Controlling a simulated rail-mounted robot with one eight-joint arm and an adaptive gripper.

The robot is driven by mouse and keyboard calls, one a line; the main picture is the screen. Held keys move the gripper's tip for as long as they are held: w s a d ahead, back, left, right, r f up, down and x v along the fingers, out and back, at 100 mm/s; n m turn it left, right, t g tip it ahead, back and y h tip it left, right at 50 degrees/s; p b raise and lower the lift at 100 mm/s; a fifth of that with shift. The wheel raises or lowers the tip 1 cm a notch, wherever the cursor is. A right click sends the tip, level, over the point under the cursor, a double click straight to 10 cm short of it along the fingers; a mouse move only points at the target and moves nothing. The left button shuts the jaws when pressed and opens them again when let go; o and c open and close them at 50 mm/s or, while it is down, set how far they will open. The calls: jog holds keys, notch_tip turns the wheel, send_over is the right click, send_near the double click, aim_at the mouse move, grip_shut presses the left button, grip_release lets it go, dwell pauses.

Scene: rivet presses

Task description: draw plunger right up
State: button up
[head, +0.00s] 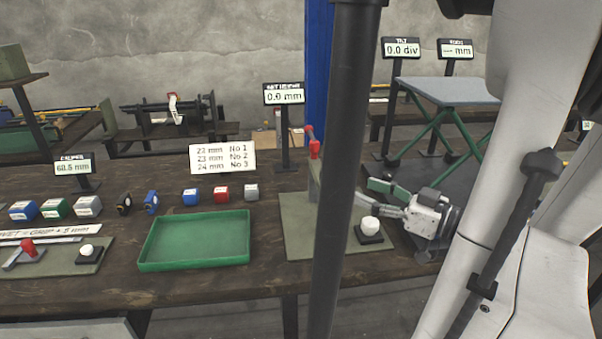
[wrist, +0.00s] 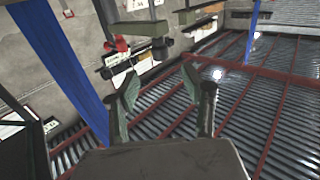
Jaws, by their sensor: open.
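The press with the red lever handle (head: 314,149) stands on a green base plate (head: 296,240) right of the table's middle, partly hidden behind a dark post. A white rounded knob (head: 370,223) sits on a black block on that plate. I cannot single out the plunger. My gripper (head: 373,195) is open and empty, with green finger pads, just above and right of the white knob and pointing left toward the press. In the wrist view my gripper (wrist: 156,78) has both fingers apart with nothing between them. A red part (wrist: 117,44) shows beyond them at upper left.
A green tray (head: 195,262) lies left of the press. Coloured blocks, a number card (head: 222,159) and a "0.0 mm" display (head: 284,95) stand behind it. A second base plate (head: 60,268) with a red handle and white knob lies at far left. A green-legged stand (head: 450,90) is behind right.

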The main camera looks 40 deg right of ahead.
aim_at(332, 178)
jog(key=shift+w+a+b, duration=0.15)
jog(key=shift+w+a, duration=0.15)
jog(key=shift+w, duration=1.5)
jog(key=shift+w+a+b, duration=0.15)
jog(key=shift+w+a, duration=0.15)
jog(key=shift+w, duration=1.55)
jog(key=shift+w+a+b, duration=0.15)
jog(key=shift+w+a, duration=0.15)
jog(key=shift+w, duration=1.5)
jog(key=shift+c, duration=0.5)
grip_shut()
